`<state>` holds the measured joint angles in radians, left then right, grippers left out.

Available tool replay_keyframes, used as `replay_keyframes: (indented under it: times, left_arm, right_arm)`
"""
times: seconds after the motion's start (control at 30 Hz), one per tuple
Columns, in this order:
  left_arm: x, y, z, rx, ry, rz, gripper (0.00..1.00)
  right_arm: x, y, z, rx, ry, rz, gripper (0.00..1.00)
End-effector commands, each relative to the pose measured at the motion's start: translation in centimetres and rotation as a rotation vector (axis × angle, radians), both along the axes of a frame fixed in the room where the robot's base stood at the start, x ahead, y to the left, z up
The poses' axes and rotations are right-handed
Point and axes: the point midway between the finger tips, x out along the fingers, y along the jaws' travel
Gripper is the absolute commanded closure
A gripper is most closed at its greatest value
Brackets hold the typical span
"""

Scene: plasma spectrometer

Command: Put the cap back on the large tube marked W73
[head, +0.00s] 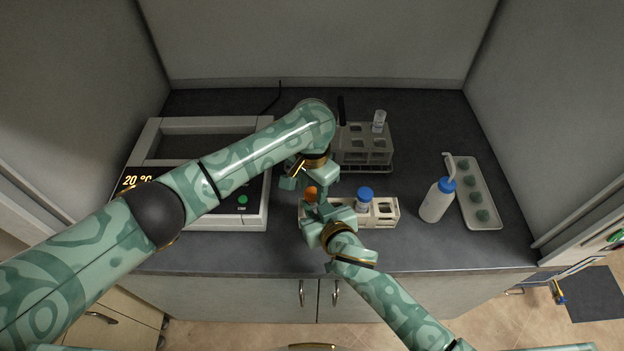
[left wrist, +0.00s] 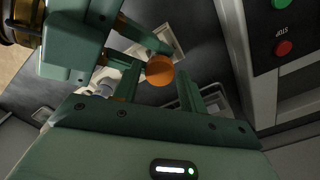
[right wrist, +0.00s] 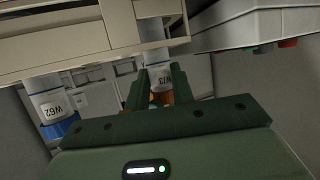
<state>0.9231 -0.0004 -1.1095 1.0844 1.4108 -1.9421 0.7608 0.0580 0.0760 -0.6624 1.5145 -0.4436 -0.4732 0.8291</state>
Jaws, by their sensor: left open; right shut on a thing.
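The large tube marked W73 (right wrist: 158,76) stands in the front rack (head: 384,221); the right wrist view sees it upside down. An orange cap (head: 310,193) is at its top end and also shows in the left wrist view (left wrist: 160,70). I cannot tell whether it is fully seated. My right gripper (right wrist: 157,80) is shut on the tube, just under the cap. My left gripper (left wrist: 157,88) is open and empty above the cap, its fingers on either side; in the head view my arms partly hide this spot.
A blue-capped tube marked W62 (head: 363,203) stands beside it in the rack. Behind are a grey rack (head: 364,158) with a small clear tube (head: 379,121) and a heating device (head: 165,128) at left. A wash bottle (head: 437,203) and a tray (head: 485,208) stand right.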

Motion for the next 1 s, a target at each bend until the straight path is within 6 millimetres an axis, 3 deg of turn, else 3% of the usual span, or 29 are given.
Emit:
replay_keyframes:
  times: [0.2,0.37,0.67,0.77,1.0]
  left_arm:
    - [-0.01,-0.01,-0.03,0.000,0.000,0.000,0.58]
    - [-0.01,-0.01,-0.01,0.000,0.000,-0.001,0.97]
    - [0.00,0.00,0.00,0.000,0.000,-0.055,0.98]
    - [0.00,0.01,-0.02,0.000,0.000,-0.241,0.98]
    - [0.02,0.04,-0.07,0.000,0.002,-0.898,0.98]
  right_arm:
    - [0.00,0.00,0.01,0.000,0.000,0.000,1.00]
    - [0.00,0.00,0.01,0.000,0.000,0.000,1.00]
    - [0.00,0.00,0.01,0.000,0.000,0.000,1.00]
    - [0.00,0.00,0.00,0.000,0.000,0.000,1.00]
    - [0.00,0.00,0.00,0.000,0.000,0.000,1.00]
